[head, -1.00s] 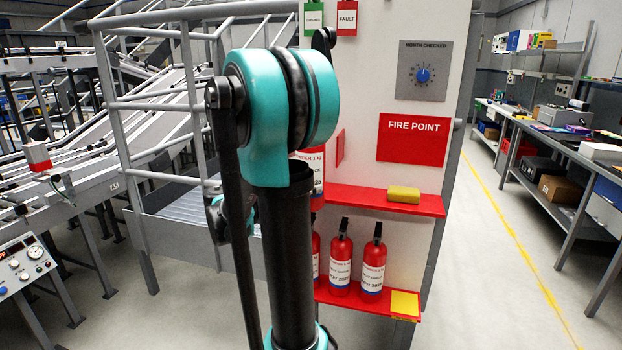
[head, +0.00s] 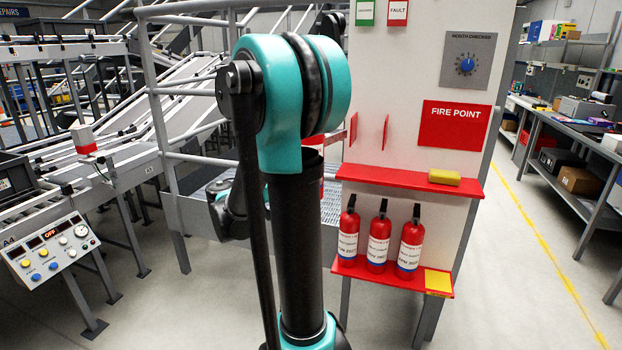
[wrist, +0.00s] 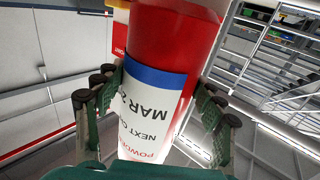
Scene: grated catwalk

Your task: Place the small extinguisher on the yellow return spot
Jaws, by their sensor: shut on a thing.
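My gripper (wrist: 152,112) is shut on a red extinguisher (wrist: 172,45) with a white label and blue band, seen in the wrist view. The label's text is upside down there. In the head view my arm hides the gripper and most of what it holds; a bit of red (head: 313,140) shows behind the arm. Several similar extinguishers, three of them visible, stand upright in a row on the lower red shelf: left (head: 349,233), middle (head: 379,240) and right (head: 410,246). The yellow return spot (head: 438,281) is bare at that shelf's right end.
A railing (head: 165,130) and control box (head: 50,248) stand left. A workbench (head: 575,125) lies right, with clear floor between it and the fire point.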

